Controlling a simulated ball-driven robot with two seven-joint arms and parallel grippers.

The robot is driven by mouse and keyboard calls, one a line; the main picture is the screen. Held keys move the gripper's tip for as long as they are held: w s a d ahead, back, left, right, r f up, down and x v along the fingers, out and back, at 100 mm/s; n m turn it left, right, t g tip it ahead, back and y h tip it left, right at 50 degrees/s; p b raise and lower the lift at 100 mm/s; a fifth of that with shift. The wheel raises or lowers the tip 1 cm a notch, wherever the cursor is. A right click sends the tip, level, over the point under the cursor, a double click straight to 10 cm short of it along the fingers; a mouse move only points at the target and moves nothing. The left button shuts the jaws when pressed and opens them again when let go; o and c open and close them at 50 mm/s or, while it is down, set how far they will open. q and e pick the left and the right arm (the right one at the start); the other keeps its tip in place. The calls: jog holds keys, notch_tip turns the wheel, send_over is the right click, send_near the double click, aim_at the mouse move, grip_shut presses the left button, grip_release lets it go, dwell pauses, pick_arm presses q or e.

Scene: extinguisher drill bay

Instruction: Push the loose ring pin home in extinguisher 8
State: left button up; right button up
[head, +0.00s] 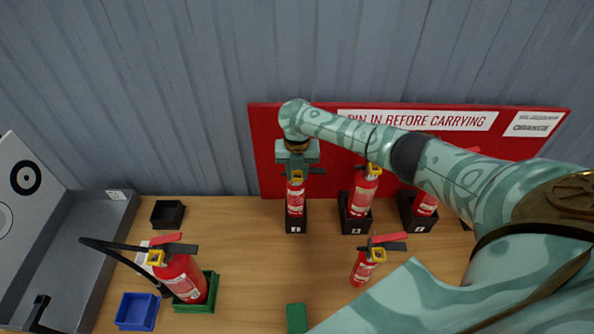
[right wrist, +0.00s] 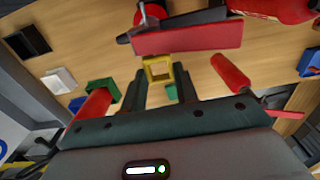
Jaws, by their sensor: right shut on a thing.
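My right gripper (head: 297,160) reaches down over the head of the left red extinguisher (head: 295,198) in the back row. That extinguisher stands upright in a black holder (head: 295,228); I cannot read the holder's number surely. In the right wrist view the gripper (right wrist: 160,85) is shut on a yellow square ring (right wrist: 158,69), its dark fingers on either side. The ring sits just below a red lever (right wrist: 187,39). The pin itself is hidden, so I cannot tell how deep it sits. My left gripper is not in view.
Two more extinguishers (head: 361,190) (head: 425,203) stand to the right, partly behind my right arm. A separate extinguisher (head: 363,269) stands in front. A hosed extinguisher (head: 184,279) is in a green holder (head: 208,305). A blue tray (head: 137,311) and black tray (head: 167,213) are left.

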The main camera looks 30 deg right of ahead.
jog(key=o, duration=1.2)
jog(key=shift+c, duration=0.2)
notch_tip(320, 180, up, 16)
jog(key=p, duration=0.2)
jog(key=shift+r+p, duration=0.15)
jog(key=shift+p, duration=0.25)
